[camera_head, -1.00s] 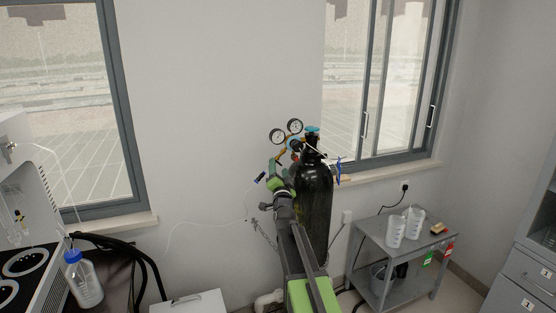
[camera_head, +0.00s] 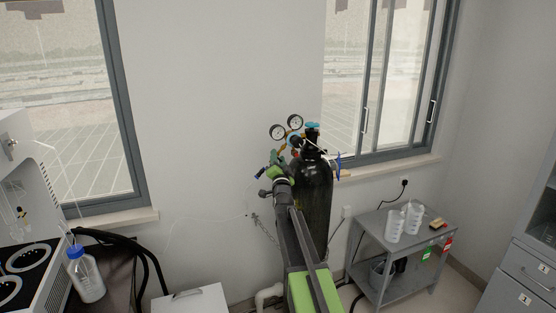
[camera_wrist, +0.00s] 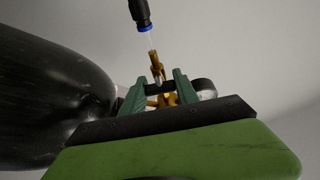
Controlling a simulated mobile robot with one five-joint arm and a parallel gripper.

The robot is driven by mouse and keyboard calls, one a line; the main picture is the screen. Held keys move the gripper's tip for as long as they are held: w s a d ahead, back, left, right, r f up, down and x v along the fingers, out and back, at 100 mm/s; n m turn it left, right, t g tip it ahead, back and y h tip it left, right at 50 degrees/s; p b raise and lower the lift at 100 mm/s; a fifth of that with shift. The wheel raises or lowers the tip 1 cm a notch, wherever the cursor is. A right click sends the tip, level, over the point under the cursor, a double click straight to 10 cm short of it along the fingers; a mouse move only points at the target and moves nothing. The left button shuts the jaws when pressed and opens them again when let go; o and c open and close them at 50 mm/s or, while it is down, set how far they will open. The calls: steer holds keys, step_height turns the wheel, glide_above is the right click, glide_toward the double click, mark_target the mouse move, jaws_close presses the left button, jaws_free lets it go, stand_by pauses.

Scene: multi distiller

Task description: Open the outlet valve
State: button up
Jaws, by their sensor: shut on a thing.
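The black gas cylinder (camera_head: 313,205) stands upright against the wall, with a regulator and two round gauges (camera_head: 286,128) at its top. My gripper (camera_head: 276,160) is at the regulator, left of the cylinder neck. In the wrist view, the green fingers of my gripper (camera_wrist: 158,90) are closed around a small dark bar, which looks like the handle of the outlet valve (camera_wrist: 157,88). The brass valve body (camera_wrist: 157,68) rises behind the fingers, toward a clear tube and a black fitting with a blue ring (camera_wrist: 141,14). Much of the valve is hidden by the fingers.
The cylinder side (camera_wrist: 50,100) lies close to the left of my gripper in the wrist view. A grey cart (camera_head: 385,232) with white beakers stands to the right. A bench with a blue-capped bottle (camera_head: 86,275) is at the lower left. Bare wall lies behind.

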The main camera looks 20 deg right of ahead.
steer(key=shift+d+f+n+t+y+b, duration=0.15)
steer(key=shift+n+b, duration=0.15)
steer(key=shift+n, duration=0.3)
steer(key=shift+a+n+t+y+b, duration=0.15)
steer(key=shift+n+b, duration=0.15)
steer(key=shift+n, duration=0.3)
jaws_close()
steer(key=shift+n+t+y+b, duration=0.45)
steer(key=shift+n+y, duration=0.45)
steer(key=shift+n, duration=1.1)
steer(key=o, duration=1.2)
jaws_free()
steer(key=shift+o, duration=0.2)
steer(key=b+v, duration=0.6)
steer(key=v, duration=1.1)
steer(key=shift+s, duration=0.25)
